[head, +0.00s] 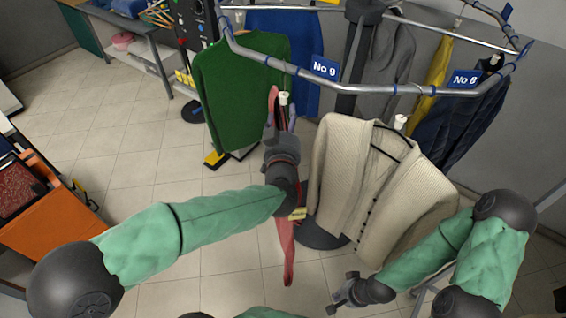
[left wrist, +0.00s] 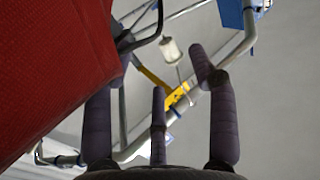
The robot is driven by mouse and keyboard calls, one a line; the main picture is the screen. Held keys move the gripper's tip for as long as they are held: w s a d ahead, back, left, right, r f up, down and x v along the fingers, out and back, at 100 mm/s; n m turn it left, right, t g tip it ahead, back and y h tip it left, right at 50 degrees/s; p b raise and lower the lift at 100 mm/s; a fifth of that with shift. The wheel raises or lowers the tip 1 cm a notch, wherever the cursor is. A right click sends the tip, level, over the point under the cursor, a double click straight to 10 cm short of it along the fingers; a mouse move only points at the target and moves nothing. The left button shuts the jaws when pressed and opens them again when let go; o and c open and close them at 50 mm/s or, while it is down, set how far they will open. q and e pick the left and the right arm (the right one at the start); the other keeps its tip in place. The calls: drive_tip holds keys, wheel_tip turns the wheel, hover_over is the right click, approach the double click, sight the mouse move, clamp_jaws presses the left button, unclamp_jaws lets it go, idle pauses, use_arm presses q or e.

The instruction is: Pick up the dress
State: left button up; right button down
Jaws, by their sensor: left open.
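The dress shows in the head view as a narrow reddish-pink strip (head: 287,252) hanging below my left forearm, with a bit above the gripper; its middle is hidden by my arm. In the left wrist view, a large red cloth (left wrist: 50,70), apparently the dress, fills the left side. My left gripper (head: 282,118) is open, pointing up near the dress's top, just below a white hanger piece (head: 284,98). That piece also shows beyond the fingers in the wrist view (left wrist: 170,50). Contact with the cloth is unclear. My right gripper (head: 340,292) looks open and empty, low at the right.
A green sweater (head: 240,90) hangs left of the dress and a cream cardigan (head: 350,170) hangs right, both close to my left gripper. The metal rail (head: 380,90) with number signs curves above. An orange cart (head: 50,210) stands far left; open tiled floor lies between.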

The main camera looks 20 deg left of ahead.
use_arm(q)
drive_tip(key=shift+x, duration=2.45)
